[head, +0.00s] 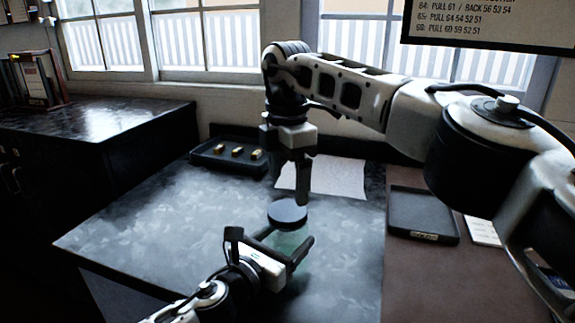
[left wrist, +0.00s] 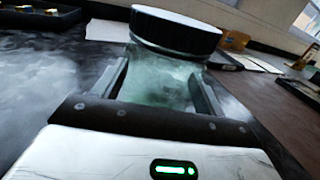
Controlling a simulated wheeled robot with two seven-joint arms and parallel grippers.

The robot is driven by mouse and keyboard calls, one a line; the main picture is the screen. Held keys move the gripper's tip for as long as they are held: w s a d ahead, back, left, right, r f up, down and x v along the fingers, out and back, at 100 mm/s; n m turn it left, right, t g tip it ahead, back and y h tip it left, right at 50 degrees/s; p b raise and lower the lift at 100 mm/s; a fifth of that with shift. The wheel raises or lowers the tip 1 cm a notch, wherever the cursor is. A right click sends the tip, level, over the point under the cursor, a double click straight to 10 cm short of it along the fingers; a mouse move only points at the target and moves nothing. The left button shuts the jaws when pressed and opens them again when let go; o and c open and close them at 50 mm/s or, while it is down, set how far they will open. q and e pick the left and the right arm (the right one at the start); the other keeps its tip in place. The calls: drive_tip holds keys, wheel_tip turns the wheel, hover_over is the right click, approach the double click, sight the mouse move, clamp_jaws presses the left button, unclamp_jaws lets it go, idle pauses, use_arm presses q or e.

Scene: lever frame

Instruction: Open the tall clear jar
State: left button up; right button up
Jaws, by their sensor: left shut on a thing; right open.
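The tall clear jar (head: 287,243) is greenish glass with a dark round lid (head: 287,214) on top. It stands upright on the dark table. My left gripper (head: 288,256) is shut around the jar's body below the lid. In the left wrist view the jar (left wrist: 160,80) sits between the two fingers, and the lid (left wrist: 175,35) shows a pale top and black side. My right gripper (head: 303,180) points down from above, open, its fingertips just above the lid's back edge. Whether it touches the lid I cannot tell.
A black tray (head: 206,161) with several small brass pieces lies at the back left. A white sheet (head: 345,180) lies behind the jar. An empty-looking dark tray (head: 420,213) is at the right. The table's left front is clear.

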sight(288, 210)
wheel_tip(288, 210, down, 6)
drive_tip(key=shift+r, duration=0.1)
drive_tip(key=shift+c, duration=0.3)
